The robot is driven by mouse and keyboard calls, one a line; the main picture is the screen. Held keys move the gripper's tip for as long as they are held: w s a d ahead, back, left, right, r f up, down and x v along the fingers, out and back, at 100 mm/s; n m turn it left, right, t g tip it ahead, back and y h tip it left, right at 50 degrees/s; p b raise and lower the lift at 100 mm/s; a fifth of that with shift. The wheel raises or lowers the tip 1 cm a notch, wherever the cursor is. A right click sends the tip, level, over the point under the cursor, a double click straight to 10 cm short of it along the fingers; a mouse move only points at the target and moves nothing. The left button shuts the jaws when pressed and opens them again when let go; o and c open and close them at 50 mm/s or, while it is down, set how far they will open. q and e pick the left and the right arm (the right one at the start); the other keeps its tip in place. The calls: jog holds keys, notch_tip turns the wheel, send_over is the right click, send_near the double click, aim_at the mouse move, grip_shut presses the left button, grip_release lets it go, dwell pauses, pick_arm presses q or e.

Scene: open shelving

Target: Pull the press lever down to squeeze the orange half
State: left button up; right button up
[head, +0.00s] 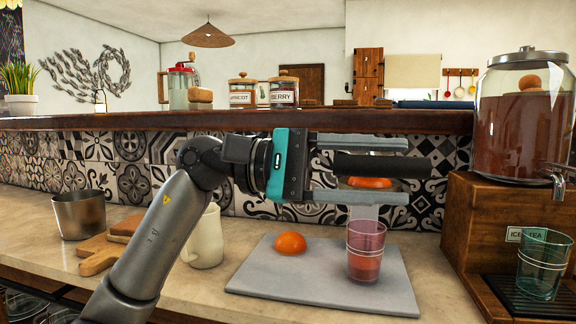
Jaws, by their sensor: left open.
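My left gripper (400,170) reaches in from the left. Its two grey fingers are open, one above and one below the black bar of the press lever (385,165). The bar lies roughly level between them; I cannot tell whether either finger touches it. An orange half (368,182) shows behind the fingers, under the lever, in the press. Most of the press is hidden by the gripper. Below it a clear glass (366,240) with orange-red contents stands on a grey board (310,292). Another orange piece (290,243) lies on the board. My right gripper is not in view.
A white mug (205,240), wooden boards (97,262) and a metal pot (80,215) stand left on the counter. A wooden shelf edge (250,121) runs above. A drink dispenser (522,125) on a wooden box and a green-tinted glass (543,265) stand right.

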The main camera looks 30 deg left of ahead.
pick_arm(q)
jog(key=p+v, duration=0.1)
jog(key=v, duration=1.3)
jog(key=shift+a, duration=0.3)
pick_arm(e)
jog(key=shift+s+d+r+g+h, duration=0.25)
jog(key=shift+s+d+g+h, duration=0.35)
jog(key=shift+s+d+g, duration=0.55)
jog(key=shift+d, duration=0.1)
